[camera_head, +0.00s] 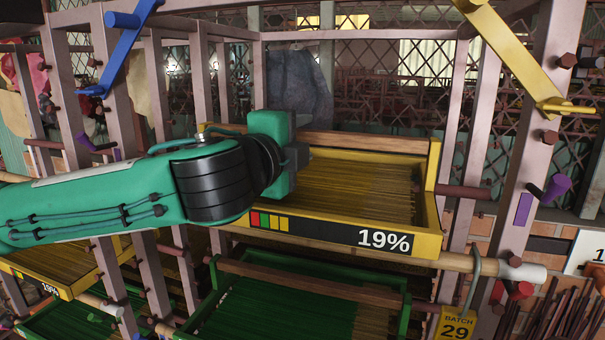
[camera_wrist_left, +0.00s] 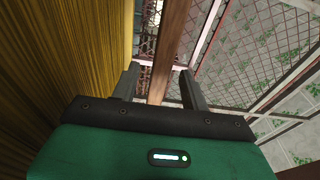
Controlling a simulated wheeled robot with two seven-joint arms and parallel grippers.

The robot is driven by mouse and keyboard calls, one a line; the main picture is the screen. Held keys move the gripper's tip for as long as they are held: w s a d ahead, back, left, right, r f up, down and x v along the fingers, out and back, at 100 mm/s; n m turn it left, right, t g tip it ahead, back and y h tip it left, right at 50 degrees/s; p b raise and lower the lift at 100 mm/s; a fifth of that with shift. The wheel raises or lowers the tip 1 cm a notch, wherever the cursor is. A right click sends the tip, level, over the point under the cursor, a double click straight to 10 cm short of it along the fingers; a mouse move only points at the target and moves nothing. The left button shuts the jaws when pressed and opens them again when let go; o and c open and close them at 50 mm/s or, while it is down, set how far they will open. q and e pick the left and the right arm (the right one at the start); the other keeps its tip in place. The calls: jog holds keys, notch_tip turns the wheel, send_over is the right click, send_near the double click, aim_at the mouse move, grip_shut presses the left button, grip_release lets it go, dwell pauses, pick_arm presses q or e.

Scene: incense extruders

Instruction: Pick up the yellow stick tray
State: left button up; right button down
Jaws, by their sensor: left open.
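The yellow stick tray (camera_head: 437,205) rests on the rack in the head view, full of thin brown sticks, with a "19%" label on its front. A wooden bar (camera_head: 375,143) runs along its back edge. My left arm reaches over the tray, and the left gripper (camera_head: 300,150) is at the back bar, near its left part. In the left wrist view the open fingers (camera_wrist_left: 162,85) stand on either side of the wooden bar (camera_wrist_left: 172,40), with gaps visible. The tray's sticks (camera_wrist_left: 70,60) lie to the left there. My right gripper is not in view.
A green stick tray (camera_head: 405,312) sits below, and another yellow tray (camera_head: 68,290) lies at lower left. Rack posts (camera_head: 520,150) flank the tray. A blue lever (camera_head: 122,45) and a yellow lever (camera_head: 515,55) hang above. A wooden rod (camera_head: 460,262) runs under the tray's front.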

pick_arm(q)
jog(key=shift+p+x, duration=0.4)
jog(key=shift+x, duration=0.75)
jog(key=shift+w+d, duration=0.2)
jog(key=shift+w, duration=0.05)
jog(key=shift+s+a, duration=0.1)
jog(key=c, duration=0.5)
grip_shut()
